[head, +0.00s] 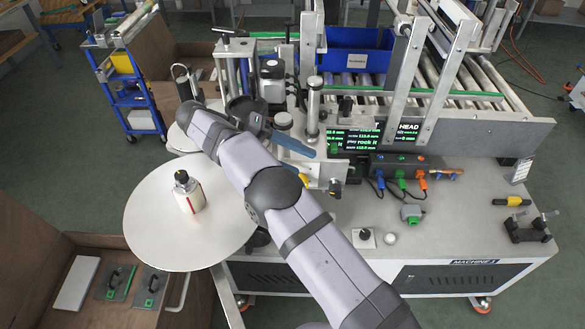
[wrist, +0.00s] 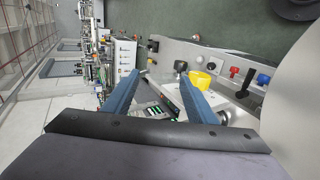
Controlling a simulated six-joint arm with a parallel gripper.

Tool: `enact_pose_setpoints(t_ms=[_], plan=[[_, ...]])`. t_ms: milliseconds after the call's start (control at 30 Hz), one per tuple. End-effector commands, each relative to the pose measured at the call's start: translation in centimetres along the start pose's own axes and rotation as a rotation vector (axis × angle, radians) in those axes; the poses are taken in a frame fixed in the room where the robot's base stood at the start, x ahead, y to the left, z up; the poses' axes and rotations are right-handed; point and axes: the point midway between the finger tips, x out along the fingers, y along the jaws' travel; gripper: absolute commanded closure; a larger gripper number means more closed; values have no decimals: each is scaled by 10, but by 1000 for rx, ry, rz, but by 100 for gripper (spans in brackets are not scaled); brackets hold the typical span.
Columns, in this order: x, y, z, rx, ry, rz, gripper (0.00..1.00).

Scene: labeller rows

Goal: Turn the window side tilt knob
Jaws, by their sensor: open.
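My gripper (head: 296,146) reaches over the labelling machine in the head view, its blue fingers pointing right towards the machine's small screens. In the wrist view the two blue fingers of my gripper (wrist: 159,78) stand well apart with nothing held between them. A black knob (head: 335,186) shows on the machine's front, below and right of the fingers. I cannot tell which knob is the window side tilt knob.
Lit display screens (head: 357,140) and a control box with coloured plugs (head: 400,166) stand right of my gripper. A bottle (head: 188,192) stands on the round white table (head: 150,235) at left. Metal posts (head: 313,108) rise behind my gripper.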

Motion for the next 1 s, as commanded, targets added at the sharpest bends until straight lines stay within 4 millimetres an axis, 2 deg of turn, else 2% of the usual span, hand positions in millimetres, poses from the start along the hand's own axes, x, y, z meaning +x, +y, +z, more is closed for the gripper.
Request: enact_pose_setpoints(t_ms=[33, 200, 667, 833, 967, 1000], plan=[[-4, 7, 0, -3, 0, 1, 48], [-9, 14, 0, -4, 1, -1, 48], [-10, 15, 0, -4, 2, -2, 48], [2, 18, -4, 11, -20, -4, 48], [6, 50, -14, 83, -36, -47, 48], [7, 63, -18, 112, -38, -65, 48]])
